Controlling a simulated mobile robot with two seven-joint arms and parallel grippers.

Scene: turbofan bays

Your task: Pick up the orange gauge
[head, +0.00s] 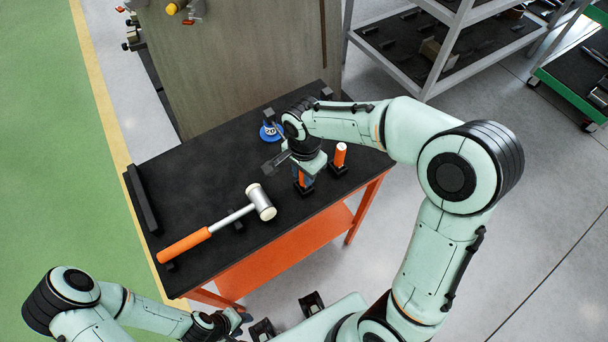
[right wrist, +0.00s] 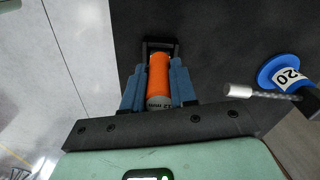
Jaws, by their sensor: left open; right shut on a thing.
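An orange gauge (head: 304,180), a small upright cylinder, stands at a black holder on the black-topped table. My right gripper (head: 302,176) is shut on it from above. In the right wrist view the blue fingers of my right gripper (right wrist: 158,90) press on both sides of the orange gauge (right wrist: 158,75), and a black bracket (right wrist: 160,45) shows at its far end. Whether it is clear of the holder I cannot tell. My left gripper (head: 240,318) is open and empty, low in the head view, off the table's front edge.
A second orange cylinder with a white top (head: 341,153) stands close to the right. A blue disc tool (head: 269,132) lies behind; it also shows in the right wrist view (right wrist: 283,72). A mallet (head: 225,218) lies on the table's (head: 190,180) left front. Shelves (head: 435,50) stand behind.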

